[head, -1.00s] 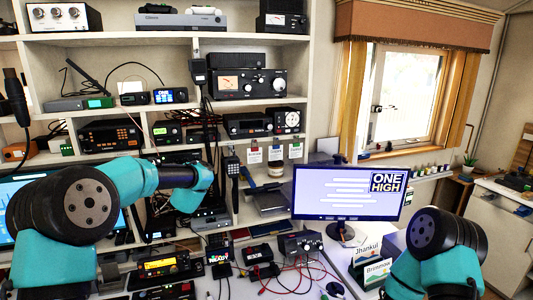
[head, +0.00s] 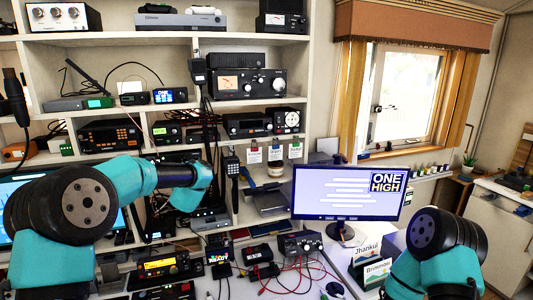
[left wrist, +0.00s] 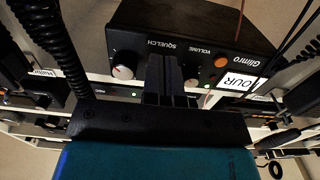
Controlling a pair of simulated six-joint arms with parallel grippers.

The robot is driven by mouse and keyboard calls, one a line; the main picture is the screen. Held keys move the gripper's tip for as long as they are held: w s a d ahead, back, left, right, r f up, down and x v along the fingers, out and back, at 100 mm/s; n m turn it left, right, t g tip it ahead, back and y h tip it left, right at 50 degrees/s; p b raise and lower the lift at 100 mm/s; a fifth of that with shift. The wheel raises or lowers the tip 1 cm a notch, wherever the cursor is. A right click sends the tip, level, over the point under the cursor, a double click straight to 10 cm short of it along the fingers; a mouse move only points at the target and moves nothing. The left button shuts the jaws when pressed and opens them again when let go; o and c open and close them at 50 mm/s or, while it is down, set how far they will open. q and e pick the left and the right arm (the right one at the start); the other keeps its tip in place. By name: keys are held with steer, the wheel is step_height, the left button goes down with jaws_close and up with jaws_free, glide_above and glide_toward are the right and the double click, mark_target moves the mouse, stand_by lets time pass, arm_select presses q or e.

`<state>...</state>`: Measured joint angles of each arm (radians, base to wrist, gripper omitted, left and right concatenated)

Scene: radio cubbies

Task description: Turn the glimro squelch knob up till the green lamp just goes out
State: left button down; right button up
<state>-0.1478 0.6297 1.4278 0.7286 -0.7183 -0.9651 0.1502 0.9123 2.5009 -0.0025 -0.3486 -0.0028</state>
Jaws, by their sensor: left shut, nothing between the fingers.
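In the left wrist view the black Glimro radio (left wrist: 200,32) fills the top middle, with SQUELCH, VOLUME and Glimro lettering. A pale knob with a reddish mark (left wrist: 123,72) is on its left side. A second pale knob (left wrist: 191,85) is partly behind my fingers. I cannot tell for certain which knob the SQUELCH label belongs to. In the head view my left gripper (head: 188,200) hangs before the shelves. My right gripper is out of view.
In the left wrist view an orange button (left wrist: 221,62) and a white label (left wrist: 246,82) are right of the fingers, and a coiled cord (left wrist: 75,50) hangs at the left. In the head view a monitor (head: 345,193) and a desk crowded with radios and cables lie right of the gripper.

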arm_select(q)
steer(key=shift+w+a+r, duration=0.2)
steer(key=shift+a+r, duration=0.5)
stand_by(0.3)
steer(key=shift+f, duration=0.4)
steer(key=v, duration=0.5)
steer(key=shift+s+d+f, duration=0.3)
steer(key=shift+s+d, duration=0.05)
stand_by(0.3)
